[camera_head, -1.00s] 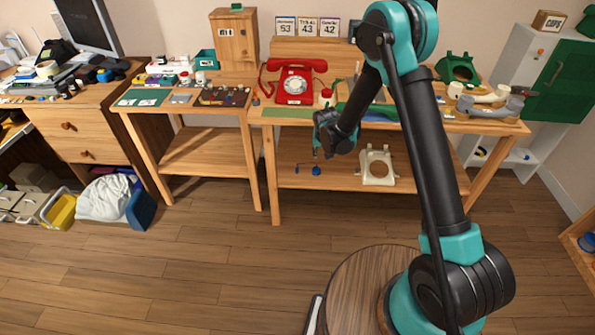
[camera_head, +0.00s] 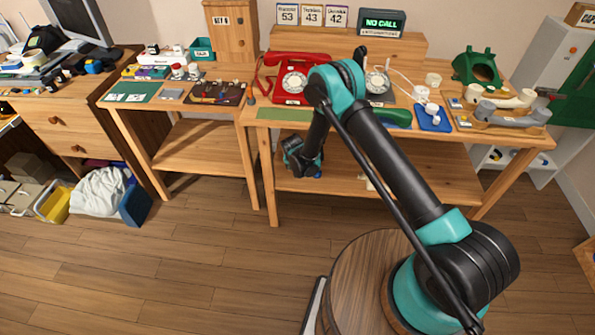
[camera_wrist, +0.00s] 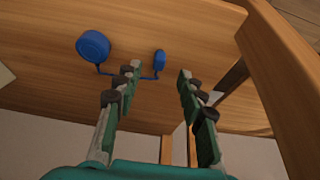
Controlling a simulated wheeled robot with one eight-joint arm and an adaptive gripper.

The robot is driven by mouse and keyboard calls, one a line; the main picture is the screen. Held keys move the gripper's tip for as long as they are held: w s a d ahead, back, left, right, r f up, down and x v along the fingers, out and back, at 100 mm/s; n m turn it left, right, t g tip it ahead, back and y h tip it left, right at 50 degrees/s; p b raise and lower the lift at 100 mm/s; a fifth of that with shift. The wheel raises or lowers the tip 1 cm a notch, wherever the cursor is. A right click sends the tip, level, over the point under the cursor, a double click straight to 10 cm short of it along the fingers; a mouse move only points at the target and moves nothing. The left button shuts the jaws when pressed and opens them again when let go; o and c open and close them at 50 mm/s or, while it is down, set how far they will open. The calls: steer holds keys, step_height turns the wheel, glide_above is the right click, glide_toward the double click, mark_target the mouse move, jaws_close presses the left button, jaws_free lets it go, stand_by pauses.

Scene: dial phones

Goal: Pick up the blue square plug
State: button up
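A small blue piece (camera_wrist: 159,62), which looks like the plug, is on the wooden lower shelf (camera_wrist: 190,30) in the wrist view. A blue cord joins it to a larger round blue piece (camera_wrist: 93,46) at its left. My gripper (camera_wrist: 157,72) is open, and the small blue piece shows between its fingertips, not visibly gripped. I cannot tell the remaining distance or whether the piece is square. In the head view my gripper (camera_head: 303,162) is low at the front of the table's lower shelf. A bit of blue (camera_head: 318,175) shows beside it; the rest is hidden.
A wooden table leg (camera_wrist: 275,85) stands close at the right in the wrist view. The tabletop (camera_head: 262,112) is above my gripper, with a red phone (camera_head: 292,85), a green handset (camera_head: 393,117) and a blue tray (camera_head: 432,122) on it.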

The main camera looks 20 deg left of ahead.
steer(key=shift+x, duration=3.1)
steer(key=shift+w+r, duration=0.1)
steer(key=shift+c, duration=0.2)
jaws_close()
